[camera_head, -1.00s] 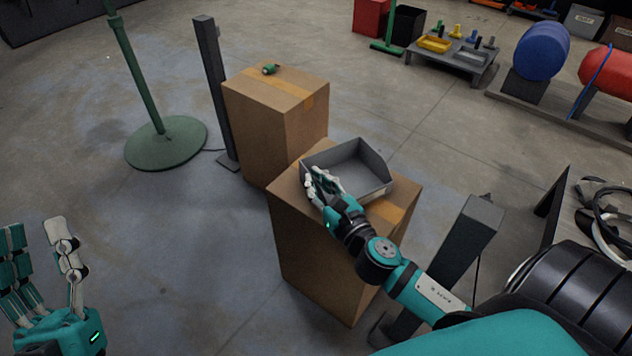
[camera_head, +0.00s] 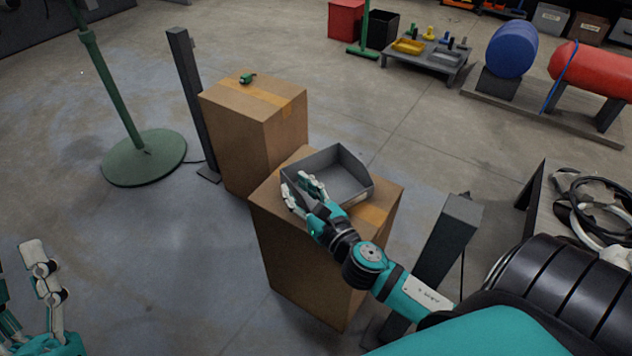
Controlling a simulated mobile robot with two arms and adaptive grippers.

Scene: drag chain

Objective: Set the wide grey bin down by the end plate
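The wide grey bin (camera_head: 347,175) sits upright on top of the nearer cardboard box (camera_head: 300,255). It is open at the top and looks empty. My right gripper (camera_head: 301,187) is at the bin's near left wall, one finger inside and one outside. Its fingers look spread apart around the wall. Part of that wall is hidden behind the hand. My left gripper (camera_head: 17,275) is at the lower left edge, partly cut off, with its fingers apart and empty. I cannot tell which thing is the end plate.
A second cardboard box (camera_head: 252,130) stands behind, with a small green item (camera_head: 248,78) on top. Dark posts stand at the left (camera_head: 192,100) and right (camera_head: 447,240). A green stand's round base (camera_head: 145,158) is on the floor. Floor at the lower left is clear.

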